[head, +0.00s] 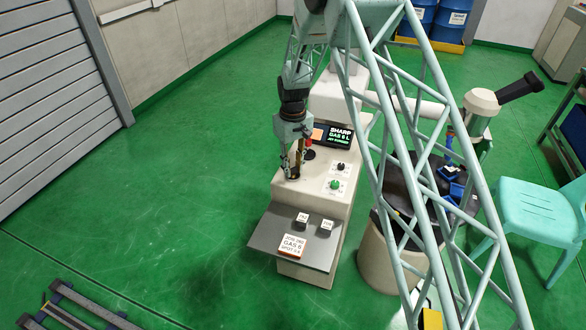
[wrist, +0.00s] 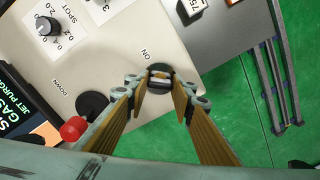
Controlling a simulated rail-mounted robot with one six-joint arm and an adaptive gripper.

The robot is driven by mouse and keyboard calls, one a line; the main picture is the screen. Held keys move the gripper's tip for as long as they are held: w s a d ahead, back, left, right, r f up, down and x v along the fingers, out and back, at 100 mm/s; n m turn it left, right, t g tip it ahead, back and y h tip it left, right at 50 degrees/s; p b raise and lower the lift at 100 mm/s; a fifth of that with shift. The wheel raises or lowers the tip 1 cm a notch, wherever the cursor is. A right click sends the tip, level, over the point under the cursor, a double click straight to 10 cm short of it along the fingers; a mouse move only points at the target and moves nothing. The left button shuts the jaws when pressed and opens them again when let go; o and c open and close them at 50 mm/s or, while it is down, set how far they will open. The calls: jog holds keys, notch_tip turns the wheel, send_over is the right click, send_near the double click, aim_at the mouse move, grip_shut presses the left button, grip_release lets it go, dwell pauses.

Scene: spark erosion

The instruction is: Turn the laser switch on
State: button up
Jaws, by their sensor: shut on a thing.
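The switch (wrist: 160,76) shows in the wrist view as a dark rocker or toggle in a round black seat on the cream machine panel. An "ON" label is printed beside it; no "laser" label is readable. My gripper (wrist: 162,92) has its two tan fingers on either side of the switch, shut on it. In the head view my gripper (head: 292,172) points down at the left part of the machine (head: 312,195), and hides most of the switch there. Which way the switch is set cannot be told.
A red-knobbed lever (wrist: 74,128) stands close to my left finger, by a "DOWN" label. A black dial (wrist: 46,25) and a green knob (head: 335,184) sit on the panel. A grey shelf (head: 270,236) holds small blocks.

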aim_at(293, 168)
jog(key=m, duration=0.5)
jog(key=shift+m+b, duration=0.4)
jog(key=shift+m, duration=2.2)
jog(key=o, duration=0.8)
jog(key=shift+o, duration=0.2)
jog(key=shift+r, duration=0.1)
notch_tip(293, 168, up, 12)
